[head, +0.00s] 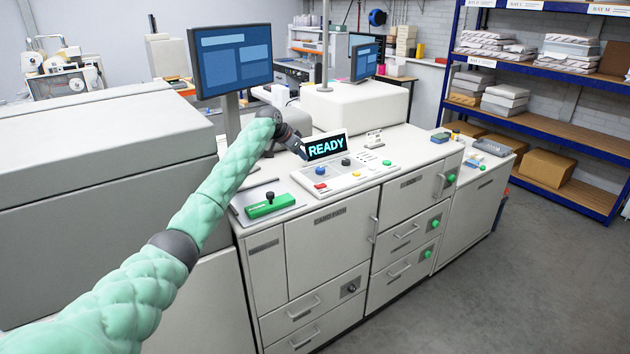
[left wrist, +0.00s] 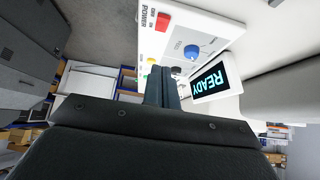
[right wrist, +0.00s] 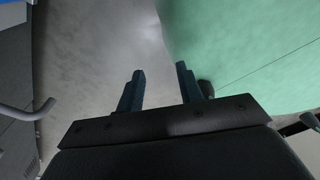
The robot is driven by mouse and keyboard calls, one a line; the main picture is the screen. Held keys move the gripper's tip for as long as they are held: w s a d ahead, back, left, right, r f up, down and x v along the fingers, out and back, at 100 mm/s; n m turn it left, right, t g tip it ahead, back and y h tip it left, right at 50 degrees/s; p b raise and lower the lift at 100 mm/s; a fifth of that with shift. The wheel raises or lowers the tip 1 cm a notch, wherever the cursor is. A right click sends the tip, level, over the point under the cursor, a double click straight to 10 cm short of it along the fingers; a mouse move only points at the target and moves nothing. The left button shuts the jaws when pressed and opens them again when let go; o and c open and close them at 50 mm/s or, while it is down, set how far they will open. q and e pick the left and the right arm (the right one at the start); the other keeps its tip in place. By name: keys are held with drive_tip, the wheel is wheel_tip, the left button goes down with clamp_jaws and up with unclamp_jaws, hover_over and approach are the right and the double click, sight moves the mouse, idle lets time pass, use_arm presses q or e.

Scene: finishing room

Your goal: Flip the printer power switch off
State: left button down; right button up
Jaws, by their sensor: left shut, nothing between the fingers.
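The printer's control panel (head: 347,176) lies on the white cabinet top, with a lit display (head: 326,147) reading READY behind it. A red switch (head: 321,186) sits at its front left. My left gripper (head: 302,151) is at the left end of the display, above and behind the panel. Its fingers (left wrist: 159,75) are together and empty, apart from the switch. My right gripper (right wrist: 160,72) is open and empty over bare floor, outside the head view.
A blue knob (head: 320,170) and a black knob (head: 346,162) stand on the panel. A green block with a black knob (head: 269,205) lies on the left of the cabinet top. A monitor (head: 231,60) rises behind my left arm. Open floor lies front right.

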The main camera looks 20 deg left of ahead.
sight(320, 185)
use_arm(q)
drive_tip(key=shift+d, duration=0.1)
